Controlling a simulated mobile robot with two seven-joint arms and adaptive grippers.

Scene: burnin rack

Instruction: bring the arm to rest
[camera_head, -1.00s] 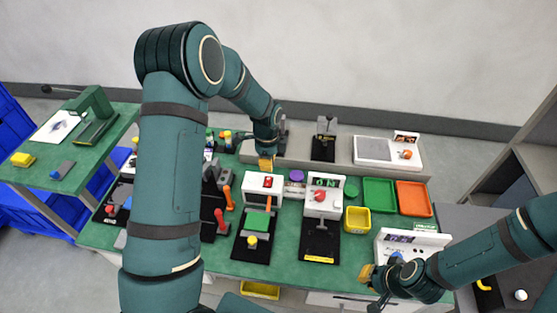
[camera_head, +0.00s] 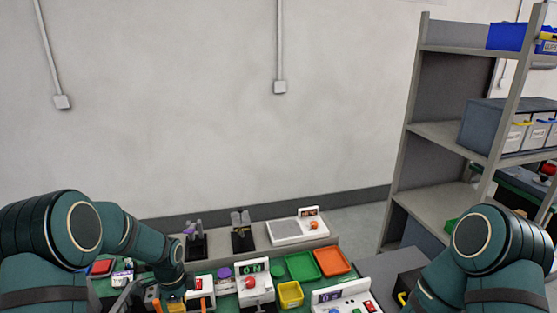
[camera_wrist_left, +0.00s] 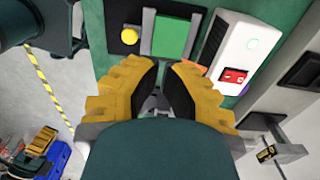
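My left arm comes in at the lower left of the head view. Its gripper (camera_head: 175,303) hangs low over the bench beside a white unit with a red display (camera_head: 200,287). In the left wrist view its yellow-padded fingers (camera_wrist_left: 162,70) stand apart with nothing between them. A device with a green plate (camera_wrist_left: 172,36) and a yellow knob (camera_wrist_left: 129,36) lies beyond the fingertips.
The bench holds a yellow bin (camera_head: 290,293), a green tray (camera_head: 302,266) and an orange tray (camera_head: 332,261). Fixtures and a grey-topped unit (camera_head: 286,232) stand on a ledge behind. A tall shelf rack (camera_head: 432,135) stands at right.

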